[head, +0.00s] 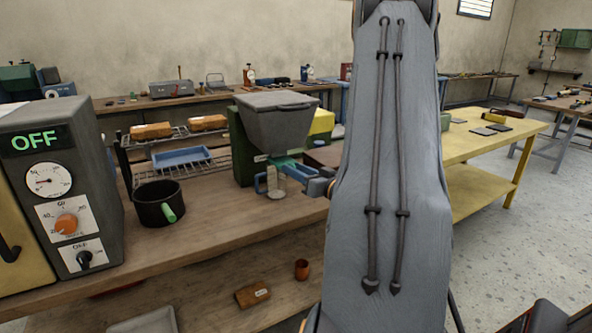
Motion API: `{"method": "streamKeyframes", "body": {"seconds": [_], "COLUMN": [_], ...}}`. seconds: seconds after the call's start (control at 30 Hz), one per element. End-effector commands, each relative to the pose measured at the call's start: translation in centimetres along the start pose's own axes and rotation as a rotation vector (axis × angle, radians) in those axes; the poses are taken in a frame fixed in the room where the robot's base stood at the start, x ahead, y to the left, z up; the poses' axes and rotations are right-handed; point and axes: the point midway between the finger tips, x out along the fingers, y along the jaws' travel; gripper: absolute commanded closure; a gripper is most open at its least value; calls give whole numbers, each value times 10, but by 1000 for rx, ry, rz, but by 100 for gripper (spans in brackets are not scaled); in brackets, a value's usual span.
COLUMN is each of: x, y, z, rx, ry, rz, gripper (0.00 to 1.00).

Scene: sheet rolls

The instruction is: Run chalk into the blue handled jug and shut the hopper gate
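The hopper (275,122) is a grey funnel on a dark green stand on the wooden bench. The jug (277,183), small and pale with a blue handle (260,184) on its left side, stands below the hopper. Its contents are too small to make out. My gripper (307,175) is just right of the jug, small and partly hidden by my arm. I cannot tell whether its fingers are apart or touch anything.
A grey box (105,170) reading OFF, with a gauge and knobs, stands at left. A black pot (158,208) with a green handle sits on the bench (225,228). A wire rack (185,135) holds orange-brown blocks and a blue tray (181,157). The bench front is clear.

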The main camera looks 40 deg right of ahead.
Motion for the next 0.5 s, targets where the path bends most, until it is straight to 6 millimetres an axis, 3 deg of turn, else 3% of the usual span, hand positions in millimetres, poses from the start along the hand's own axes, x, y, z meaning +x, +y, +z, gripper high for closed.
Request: {"method": "streamKeyframes", "body": {"seconds": [0.3,0.5], "x": [-2,-28], "y": [0,1], "z": [0,1], "rx": [0,1], "ry": [0,-1], "rz": [1,4], "gripper": [68,68]}}
